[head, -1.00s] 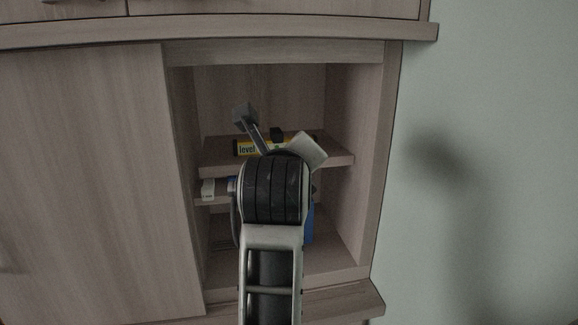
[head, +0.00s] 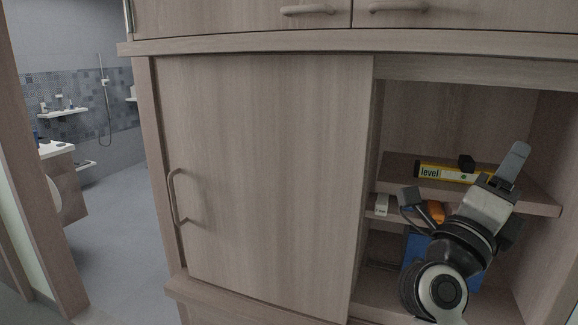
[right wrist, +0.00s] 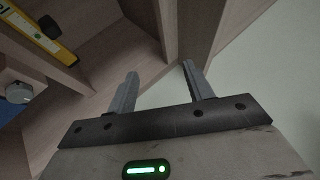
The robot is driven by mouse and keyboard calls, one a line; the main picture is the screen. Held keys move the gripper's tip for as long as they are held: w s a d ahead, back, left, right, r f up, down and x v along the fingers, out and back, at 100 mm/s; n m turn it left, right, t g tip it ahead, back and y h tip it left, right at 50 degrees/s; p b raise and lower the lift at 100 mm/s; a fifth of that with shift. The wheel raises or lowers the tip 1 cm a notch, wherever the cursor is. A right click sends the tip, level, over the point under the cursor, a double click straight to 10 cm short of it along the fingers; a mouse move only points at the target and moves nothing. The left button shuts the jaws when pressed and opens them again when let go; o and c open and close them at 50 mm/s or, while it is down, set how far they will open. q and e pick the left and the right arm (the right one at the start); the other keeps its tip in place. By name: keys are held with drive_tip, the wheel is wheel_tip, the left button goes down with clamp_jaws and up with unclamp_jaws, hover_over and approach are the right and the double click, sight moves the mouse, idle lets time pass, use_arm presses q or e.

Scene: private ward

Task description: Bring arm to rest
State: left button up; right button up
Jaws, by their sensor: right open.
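My right gripper (head: 508,170) is at the open right side of the cabinet, in front of the shelves, on my bent right arm. In the right wrist view its two fingers (right wrist: 160,80) stand apart with nothing between them. Bare wood boards and a pale wall lie beyond them. In the head view the gripper and wrist hide part of the shelves. My left gripper is not in view.
A yellow level (head: 450,173) lies on the cabinet's upper shelf (head: 542,203). A small white box (head: 382,205), an orange item (head: 436,211) and a blue item (head: 413,255) sit lower. A sliding door (head: 265,170) covers the left side. Open floor (head: 125,220) lies left.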

drive_tip(key=a+f+n+t+y+p, duration=0.1)
drive_tip(key=a+f+n+t+y, duration=0.1)
drive_tip(key=a+f+n+y, duration=0.5)
drive_tip(key=a+f+n+t+y, duration=0.3)
drive_tip(key=f+n+y, duration=0.55)
drive_tip(key=n, duration=0.45)
drive_tip(key=a+f+n+t+y+p, duration=0.15)
drive_tip(key=a+f+n+y, duration=0.25)
drive_tip(key=f+n+y, duration=0.45)
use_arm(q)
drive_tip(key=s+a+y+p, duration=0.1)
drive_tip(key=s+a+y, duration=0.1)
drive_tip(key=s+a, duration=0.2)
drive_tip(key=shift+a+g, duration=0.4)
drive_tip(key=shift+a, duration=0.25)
use_arm(e)
drive_tip(key=s+f+n+g, duration=0.3)
drive_tip(key=s+f+g, duration=0.1)
drive_tip(key=s+f, duration=0.4)
drive_tip(key=s+f+n+g+h, duration=0.1)
drive_tip(key=s+f+n+g, duration=0.2)
drive_tip(key=f, duration=1)
drive_tip(key=s+g, duration=0.2)
drive_tip(key=s, duration=0.3)
